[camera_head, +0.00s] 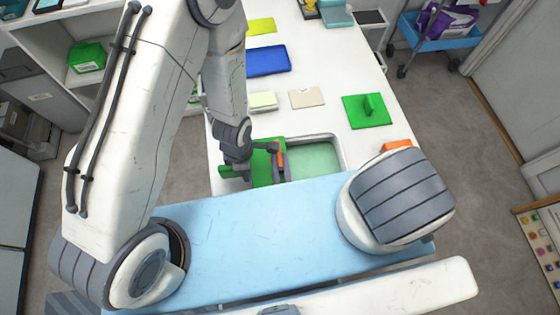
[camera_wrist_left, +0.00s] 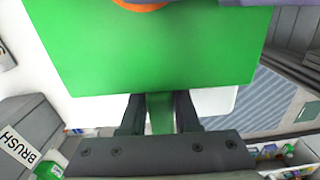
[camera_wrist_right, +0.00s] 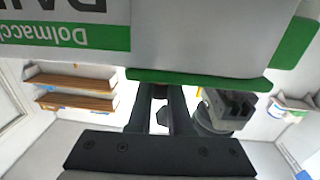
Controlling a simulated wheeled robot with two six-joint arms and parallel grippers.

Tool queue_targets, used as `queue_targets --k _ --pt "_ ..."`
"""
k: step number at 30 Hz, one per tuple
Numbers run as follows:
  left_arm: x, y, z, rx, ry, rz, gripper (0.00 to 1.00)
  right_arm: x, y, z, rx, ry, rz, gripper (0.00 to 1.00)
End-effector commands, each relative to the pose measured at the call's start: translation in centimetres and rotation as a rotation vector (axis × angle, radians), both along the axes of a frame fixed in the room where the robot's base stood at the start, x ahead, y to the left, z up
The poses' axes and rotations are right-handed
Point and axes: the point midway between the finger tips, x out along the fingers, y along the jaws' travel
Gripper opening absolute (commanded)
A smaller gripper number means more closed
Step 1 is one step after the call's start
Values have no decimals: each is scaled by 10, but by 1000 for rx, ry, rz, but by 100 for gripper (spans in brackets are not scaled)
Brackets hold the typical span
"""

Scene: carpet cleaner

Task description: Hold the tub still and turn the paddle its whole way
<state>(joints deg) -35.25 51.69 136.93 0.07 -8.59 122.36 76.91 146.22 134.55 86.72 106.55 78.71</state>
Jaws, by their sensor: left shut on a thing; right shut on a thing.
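A grey-rimmed tub with pale green inside (camera_head: 315,155) stands on the white table. A green panel (camera_head: 265,170) with an orange part (camera_head: 280,152) stands at its left side, and the panel fills the left wrist view (camera_wrist_left: 150,55). My left gripper (camera_head: 232,166) is shut on the green handle (camera_wrist_left: 160,113) that sticks out from this panel. In the right wrist view my right gripper (camera_wrist_right: 165,100) is shut at a green part (camera_wrist_right: 205,79) under a grey labelled body (camera_wrist_right: 205,45). I cannot clearly make out the right gripper or the paddle in the head view.
A green plate with an upright grip (camera_head: 367,110), a blue pad (camera_head: 268,61) and a beige card (camera_head: 306,97) lie farther back on the table. A blue cart (camera_head: 445,38) stands beyond its right side.

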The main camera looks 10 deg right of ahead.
Motion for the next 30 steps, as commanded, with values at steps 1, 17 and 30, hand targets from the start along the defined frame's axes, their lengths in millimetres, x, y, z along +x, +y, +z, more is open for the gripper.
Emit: queue_targets --k 1,17,30 --pt "0 -1 0 -1 -2 -4 0 0 1 0 0 2 3 0" --pt "0 -1 0 -1 -2 -3 0 0 0 0 1 1 2 48" --pt "1 0 0 -1 -2 -2 0 0 -6 0 -7 -2 193 48"
